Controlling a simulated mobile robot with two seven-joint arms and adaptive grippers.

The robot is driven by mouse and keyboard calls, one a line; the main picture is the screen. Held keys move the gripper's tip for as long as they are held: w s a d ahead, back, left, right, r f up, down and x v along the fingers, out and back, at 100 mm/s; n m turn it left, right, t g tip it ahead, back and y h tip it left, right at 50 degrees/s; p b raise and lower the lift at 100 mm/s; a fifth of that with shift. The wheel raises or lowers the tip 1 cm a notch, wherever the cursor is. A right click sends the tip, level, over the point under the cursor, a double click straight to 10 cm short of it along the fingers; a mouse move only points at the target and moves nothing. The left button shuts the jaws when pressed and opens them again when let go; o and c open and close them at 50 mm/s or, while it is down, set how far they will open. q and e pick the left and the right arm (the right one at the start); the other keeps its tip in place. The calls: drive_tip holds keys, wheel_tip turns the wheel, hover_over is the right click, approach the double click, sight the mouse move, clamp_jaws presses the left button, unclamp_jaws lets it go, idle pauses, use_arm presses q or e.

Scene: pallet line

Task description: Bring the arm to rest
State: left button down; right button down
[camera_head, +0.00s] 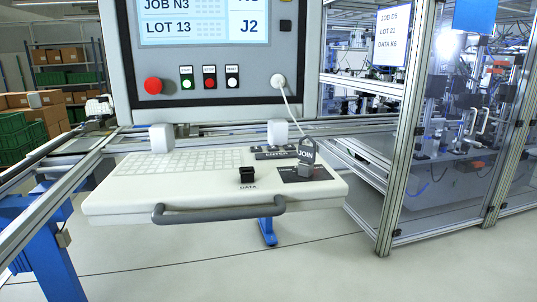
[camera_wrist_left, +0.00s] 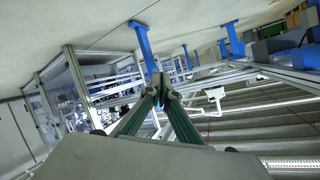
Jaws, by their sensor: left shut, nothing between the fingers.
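My left gripper (camera_wrist_left: 162,92) shows in the left wrist view with its two fingers together at the tips and nothing between them. Around it are blue posts and metal rails, and it touches nothing that I can make out. I cannot make out either gripper in the head view. My right gripper is in neither view.
A console panel (camera_head: 205,102) with a red button (camera_head: 153,85) stands ahead, above a white keyboard shelf (camera_head: 120,205) with a grey handle (camera_head: 218,213). A framed glass enclosure (camera_head: 408,130) is at right. The floor in front is clear.

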use_arm(q)
drive_tip(key=s+d+f+g, duration=0.1)
drive_tip(key=s+d+f, duration=0.1)
drive_tip(key=s+d, duration=0.3)
drive_tip(key=s+d+f+n+g+h, duration=0.1)
drive_tip(key=s+d+f, duration=0.2)
drive_tip(key=s, duration=0.7)
drive_tip(key=s+d+f+n+g, duration=0.1)
drive_tip(key=s+d+f, duration=0.1)
drive_tip(key=s+d, duration=0.4)
drive_tip(key=s, duration=0.2)
drive_tip(key=shift+s+d+f+h, duration=0.3)
drive_tip(key=shift+d+f, duration=0.05)
